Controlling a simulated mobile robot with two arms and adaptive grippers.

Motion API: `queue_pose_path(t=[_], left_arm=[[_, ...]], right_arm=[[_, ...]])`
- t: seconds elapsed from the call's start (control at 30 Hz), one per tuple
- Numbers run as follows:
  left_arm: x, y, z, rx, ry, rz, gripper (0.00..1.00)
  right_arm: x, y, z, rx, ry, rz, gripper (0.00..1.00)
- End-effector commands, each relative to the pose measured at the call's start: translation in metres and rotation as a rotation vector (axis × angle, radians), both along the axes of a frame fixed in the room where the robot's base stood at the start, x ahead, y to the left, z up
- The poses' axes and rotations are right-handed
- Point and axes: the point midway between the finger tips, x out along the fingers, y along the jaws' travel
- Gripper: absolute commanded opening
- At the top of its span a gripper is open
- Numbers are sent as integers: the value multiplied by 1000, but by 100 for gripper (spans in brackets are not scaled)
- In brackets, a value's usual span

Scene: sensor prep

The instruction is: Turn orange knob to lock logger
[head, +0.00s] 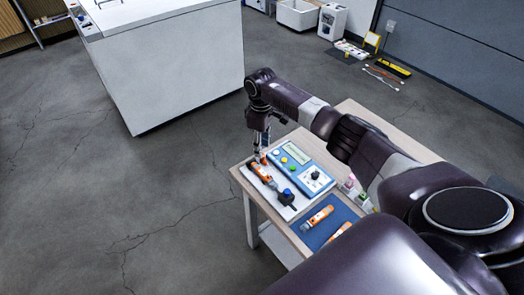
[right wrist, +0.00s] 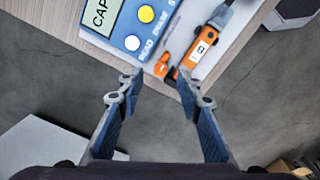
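A small orange knob (right wrist: 161,67) shows in the right wrist view at the near edge of a white plate, beside an orange logger (right wrist: 204,48) with a white label. In the head view the orange logger (head: 259,172) lies on the plate at the table's left side. My right gripper (right wrist: 158,88) is open and empty, pointing down. Its two fingertips are apart, with the orange knob just beyond the gap between them. In the head view my right gripper (head: 264,150) is over the knob's end of the plate, partly hiding it. My left gripper is out of view.
A blue instrument (head: 302,166) with a screen, buttons and dark knob stands right beside the logger. A blue mat (head: 331,222) with orange devices lies nearer. Small bottles (head: 349,184) stand to the right. A white cabinet (head: 172,62) stands beyond open floor.

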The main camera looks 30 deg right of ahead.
Motion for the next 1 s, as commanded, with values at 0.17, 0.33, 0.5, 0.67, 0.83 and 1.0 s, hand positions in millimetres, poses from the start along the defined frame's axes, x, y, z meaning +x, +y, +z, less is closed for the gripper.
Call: queue_pose_path(t=[0.17,0.33,0.5,0.67,0.83,1.0], left_arm=[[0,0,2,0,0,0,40],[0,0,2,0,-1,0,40],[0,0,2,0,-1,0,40],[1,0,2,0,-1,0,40],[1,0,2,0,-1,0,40],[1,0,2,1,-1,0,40]], right_arm=[[0,0,-24,1,3,0,33],[0,0,-32,0,0,2,33],[0,0,-33,-1,1,2,33],[0,0,-33,-1,1,2,22],[0,0,-33,0,0,1,3],[0,0,-32,-1,1,1,0]])
